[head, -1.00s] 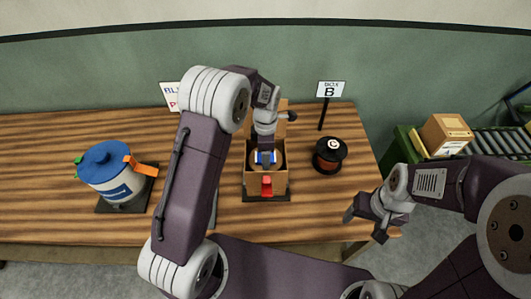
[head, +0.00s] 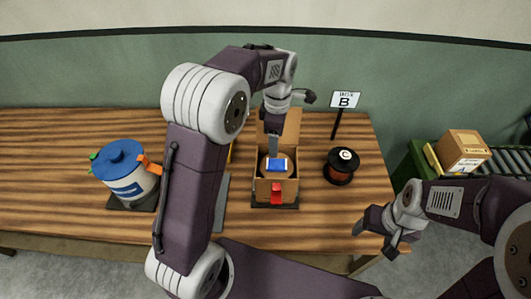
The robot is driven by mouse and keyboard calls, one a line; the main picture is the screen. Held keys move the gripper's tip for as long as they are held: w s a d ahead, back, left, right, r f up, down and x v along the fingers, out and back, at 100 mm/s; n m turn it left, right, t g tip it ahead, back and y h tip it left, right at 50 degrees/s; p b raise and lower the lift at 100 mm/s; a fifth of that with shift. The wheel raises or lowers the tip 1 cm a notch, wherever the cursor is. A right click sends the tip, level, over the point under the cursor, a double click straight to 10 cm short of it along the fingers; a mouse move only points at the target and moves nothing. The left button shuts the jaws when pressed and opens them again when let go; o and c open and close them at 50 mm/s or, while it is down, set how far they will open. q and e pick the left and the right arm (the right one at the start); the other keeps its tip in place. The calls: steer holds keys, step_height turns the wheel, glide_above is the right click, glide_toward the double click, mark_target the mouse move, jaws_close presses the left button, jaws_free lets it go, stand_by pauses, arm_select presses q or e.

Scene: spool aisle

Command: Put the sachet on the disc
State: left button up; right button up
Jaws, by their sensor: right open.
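The blue and white sachet (head: 277,165) lies in an open cardboard box (head: 262,190), on a tan round disc (head: 287,169). My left gripper (head: 273,150) points down into the box, just above and behind the sachet. Its fingers are seen edge-on, so I cannot tell whether they are open or whether they touch the sachet. My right gripper (head: 377,235) is open and empty by the right front corner of the table.
The wooden table (head: 60,180) holds a blue-lidded pot (head: 125,175) at left and a black spool (head: 341,166) marked C right of the box. A sign marked B (head: 345,100) stands behind the spool. A carton (head: 462,150) sits beside rollers at right. A red tab (head: 276,193) is on the box's front.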

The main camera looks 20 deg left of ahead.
arm_select(q)
steer(key=s+a+f+m, duration=0.2)
steer(key=s+f+m, duration=0.1)
steer(key=s+m, duration=0.5)
steer(key=s+a+f+m+t, duration=0.1)
steer(key=s+f+m, duration=0.3)
steer(key=s+m, duration=0.5)
steer(key=shift+a+f+m, duration=0.3)
steer(key=shift+a+m, duration=0.2)
steer(key=shift+m, duration=0.5)
